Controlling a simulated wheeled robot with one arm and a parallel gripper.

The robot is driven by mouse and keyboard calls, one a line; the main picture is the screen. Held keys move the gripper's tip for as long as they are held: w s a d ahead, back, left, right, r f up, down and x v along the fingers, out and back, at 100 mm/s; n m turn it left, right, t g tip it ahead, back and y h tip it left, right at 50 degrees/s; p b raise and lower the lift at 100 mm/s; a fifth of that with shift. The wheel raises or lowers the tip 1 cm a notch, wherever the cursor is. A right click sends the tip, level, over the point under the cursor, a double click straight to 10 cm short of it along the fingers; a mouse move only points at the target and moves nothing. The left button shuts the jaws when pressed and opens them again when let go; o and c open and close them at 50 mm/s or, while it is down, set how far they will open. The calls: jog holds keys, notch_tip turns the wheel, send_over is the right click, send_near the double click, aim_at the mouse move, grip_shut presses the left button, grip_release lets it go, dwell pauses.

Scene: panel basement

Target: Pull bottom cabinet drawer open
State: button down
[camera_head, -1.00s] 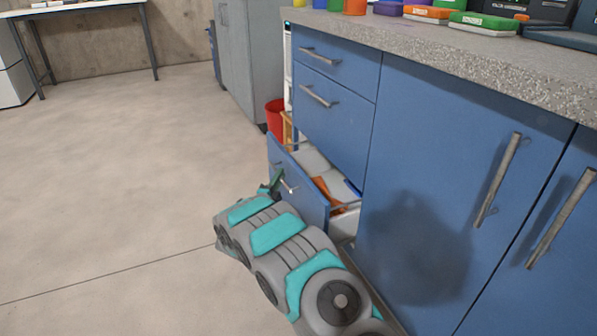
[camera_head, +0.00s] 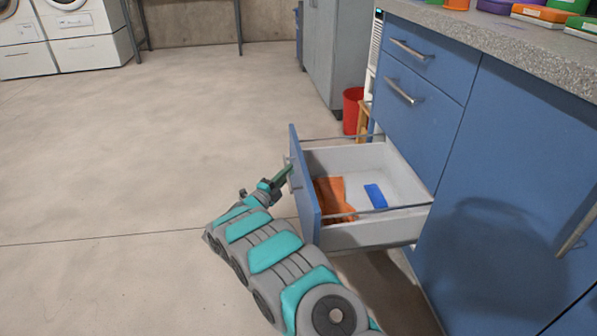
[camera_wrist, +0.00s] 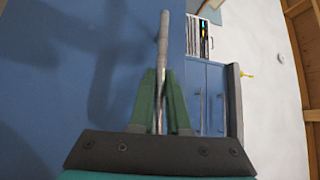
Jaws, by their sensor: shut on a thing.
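The bottom drawer (camera_head: 375,231) of the blue cabinet (camera_head: 447,145) stands well out from the cabinet in the head view. An orange item (camera_head: 333,199) and a small blue item (camera_head: 375,196) lie inside it. My gripper (camera_head: 287,172) is at the outer side of the drawer's blue front. In the wrist view my gripper's green fingers (camera_wrist: 159,105) are closed around the metal bar handle (camera_wrist: 163,45), in front of the blue drawer front (camera_wrist: 75,70). The handle is mostly hidden in the head view.
Two upper drawers (camera_head: 412,72) are shut above. A red bin (camera_head: 353,109) stands behind the open drawer, near a grey cabinet (camera_head: 335,50). The concrete floor (camera_head: 130,150) to the left is clear. White washing machines (camera_head: 75,25) stand far back left.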

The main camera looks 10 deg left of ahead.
jog(key=shift+s+a, duration=0.1)
jog(key=shift+a, duration=0.15)
jog(key=c, duration=0.9)
grip_release()
jog(key=v, duration=0.7)
jog(key=shift+s+a+f+p, duration=0.1)
jog(key=shift+s+a+p, duration=0.15)
jog(key=shift+s+p, duration=0.1)
jog(key=shift+w, duration=0.1)
